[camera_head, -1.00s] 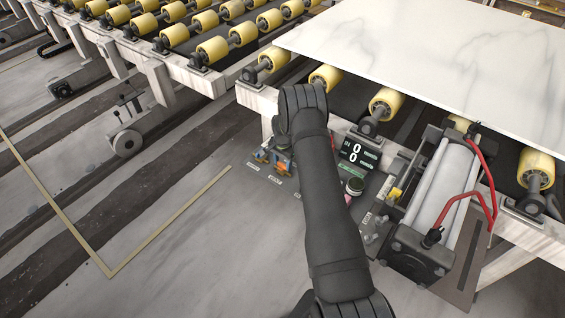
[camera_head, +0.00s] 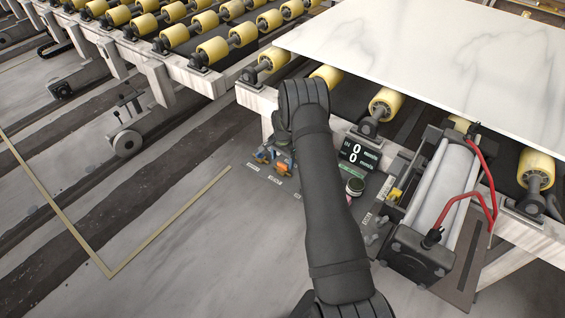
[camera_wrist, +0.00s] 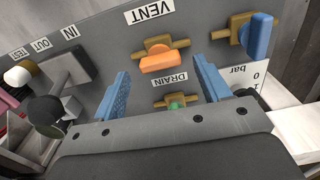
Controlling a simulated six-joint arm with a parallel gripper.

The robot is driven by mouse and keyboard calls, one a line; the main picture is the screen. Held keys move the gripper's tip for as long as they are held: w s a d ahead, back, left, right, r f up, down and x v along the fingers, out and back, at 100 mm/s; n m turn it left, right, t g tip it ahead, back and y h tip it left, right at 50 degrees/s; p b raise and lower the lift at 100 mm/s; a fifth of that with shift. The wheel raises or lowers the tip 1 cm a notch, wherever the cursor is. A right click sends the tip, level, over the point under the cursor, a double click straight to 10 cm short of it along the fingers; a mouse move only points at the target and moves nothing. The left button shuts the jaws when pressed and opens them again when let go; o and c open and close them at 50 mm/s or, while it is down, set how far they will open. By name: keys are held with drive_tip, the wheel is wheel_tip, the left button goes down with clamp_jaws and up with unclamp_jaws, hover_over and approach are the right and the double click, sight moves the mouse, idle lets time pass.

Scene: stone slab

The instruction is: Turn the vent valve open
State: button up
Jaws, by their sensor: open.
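The vent valve (camera_wrist: 163,59) is in the wrist view, with an orange handle on a brass body, beside the VENT label (camera_wrist: 149,12). Its handle lies roughly crosswise in the picture, in line with its brass body. My gripper (camera_wrist: 160,68) is open, with one blue finger on each side of the orange handle. I see a gap between each finger and the handle; how far the fingers stand from the panel I cannot tell. In the head view my arm partly covers the valve panel.
A green-handled drain valve (camera_wrist: 177,101) and a blue-handled valve (camera_wrist: 257,36) sit close to the fingers. A dark knob (camera_wrist: 45,110) is at left. In the head view a pale slab (camera_head: 430,50) lies on yellow rollers, beside a cylinder (camera_head: 440,190) with red hoses.

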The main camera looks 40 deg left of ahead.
sight(282, 164)
wheel_tip(282, 164, up, 15)
idle(0.5)
wheel_tip(282, 164, down, 17)
drive_tip(key=shift+f, duration=0.15)
idle(0.5)
drive_tip(key=shift+f, duration=0.15)
drive_tip(key=shift+n, duration=0.8)
drive_tip(key=n, duration=1.4)
idle(1.6)
